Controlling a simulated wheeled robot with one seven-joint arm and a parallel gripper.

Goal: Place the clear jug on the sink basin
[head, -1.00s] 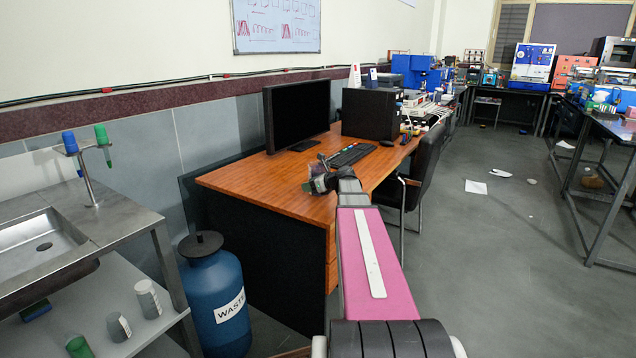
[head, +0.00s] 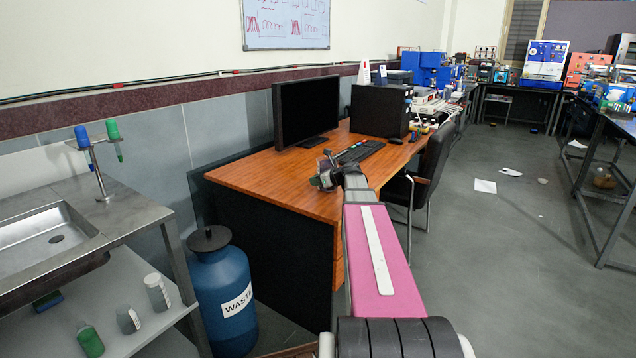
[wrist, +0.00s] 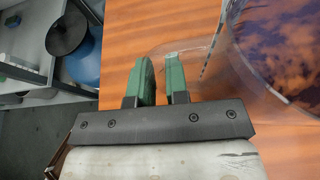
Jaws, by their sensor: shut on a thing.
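The clear jug (wrist: 272,50) shows large at the right of the wrist view, with orange wood visible through it. My gripper (wrist: 160,68) has two green fingers with a narrow gap, shut on the jug's clear handle. In the head view my gripper (head: 328,172) is at the end of the outstretched arm, in front of the wooden desk; the jug is hard to make out there.
A tap with blue and green nozzles (head: 97,160) rises behind the basin. A blue waste drum (head: 222,290) stands between the sink bench and the wooden desk (head: 265,178). Bottles (head: 128,319) stand on the shelf below the sink. A monitor (head: 305,110) is on the desk.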

